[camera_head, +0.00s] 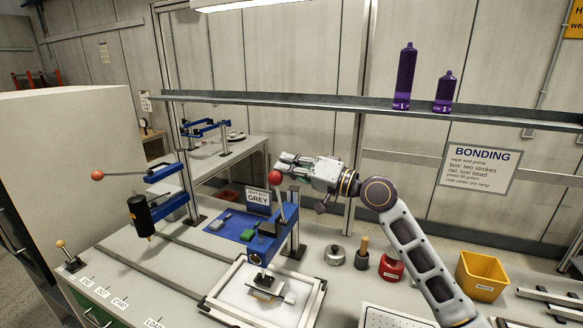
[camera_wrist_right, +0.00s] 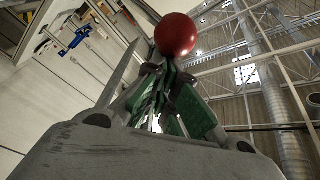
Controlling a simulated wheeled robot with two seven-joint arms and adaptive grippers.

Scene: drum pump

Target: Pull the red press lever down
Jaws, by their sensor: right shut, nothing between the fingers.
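The red ball (camera_head: 275,177) tops the lever of a blue press (camera_head: 270,235) at the middle of the bench. My right gripper (camera_head: 284,165) reaches in from the right, with its fingertips close to the ball. In the right wrist view the red ball (camera_wrist_right: 175,35) shows just past the tips of my shut green fingers (camera_wrist_right: 163,75). The fingers hold nothing, and I cannot tell whether they touch the ball. My left gripper is not in view.
A second blue press with a black cylinder (camera_head: 141,215) and its own red-ball lever (camera_head: 97,174) stands at the left. A framed plate (camera_head: 225,290) lies under the middle press. A yellow bin (camera_head: 481,276) and a red can (camera_head: 391,268) stand at the right.

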